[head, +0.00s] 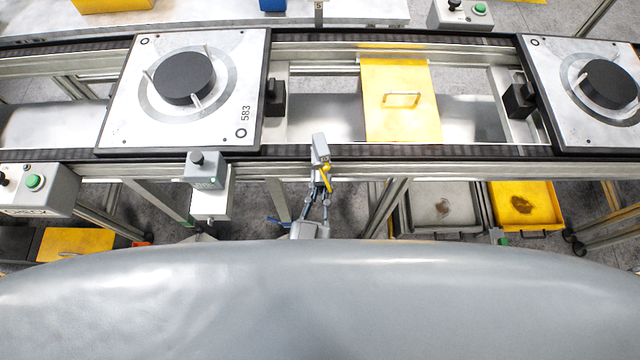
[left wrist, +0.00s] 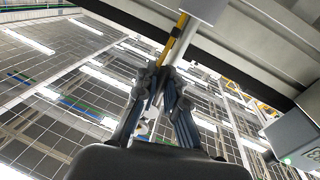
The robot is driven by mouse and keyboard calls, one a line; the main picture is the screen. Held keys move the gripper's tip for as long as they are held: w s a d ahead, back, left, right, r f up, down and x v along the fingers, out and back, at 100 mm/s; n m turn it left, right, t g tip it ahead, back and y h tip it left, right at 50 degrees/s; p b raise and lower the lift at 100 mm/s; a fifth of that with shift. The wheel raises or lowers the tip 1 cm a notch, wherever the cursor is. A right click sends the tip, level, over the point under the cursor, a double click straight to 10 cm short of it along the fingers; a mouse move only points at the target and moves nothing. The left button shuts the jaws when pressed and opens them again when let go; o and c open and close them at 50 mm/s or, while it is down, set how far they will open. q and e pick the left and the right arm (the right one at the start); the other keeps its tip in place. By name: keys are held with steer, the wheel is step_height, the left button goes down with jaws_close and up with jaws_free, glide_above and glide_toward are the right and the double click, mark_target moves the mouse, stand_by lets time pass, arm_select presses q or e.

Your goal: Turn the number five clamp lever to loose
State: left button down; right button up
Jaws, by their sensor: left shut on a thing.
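The clamp lever (head: 326,177) is a thin yellow bar below a light grey block (head: 320,147) on the front rail of the conveyor. My left gripper (head: 319,187) is below the rail, with its fingers closed around the lower part of the lever. In the left wrist view the gripper (left wrist: 163,76) points up and its fingertips meet on the yellow lever (left wrist: 174,42), which hangs down from the grey block (left wrist: 205,8). A small plate with a 5 (head: 318,6) stands on the far side of the line. My right gripper is in neither view.
A pallet marked 583 (head: 222,112) with a black disc sits left on the conveyor, another pallet (head: 570,120) right. A yellow plate (head: 400,122) with a handle lies between them. A grey box (head: 205,172) hangs left of the lever. Grey and yellow trays (head: 527,189) are below.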

arm_select(q)
steer(key=shift+d+r+n+t+y+b, duration=0.45)
steer(key=shift+n+b, duration=0.75)
steer(key=shift+n, duration=1.55)
steer(key=shift+d+r+n+t+y+b, duration=0.5)
steer(key=shift+n+b, duration=0.7)
steer(key=shift+n, duration=1.5)
steer(key=shift+d+r+n+t+y+b, duration=0.4)
steer(key=shift+n+b, duration=0.8)
steer(key=shift+n, duration=1.55)
steer(key=shift+d+r, duration=0.1)
steer(key=shift+d, duration=0.1)
steer(key=c, duration=1.4)
jaws_free()
steer(key=shift+c, duration=0.2)
steer(key=v, duration=0.7)
steer(key=shift+s, duration=0.35)
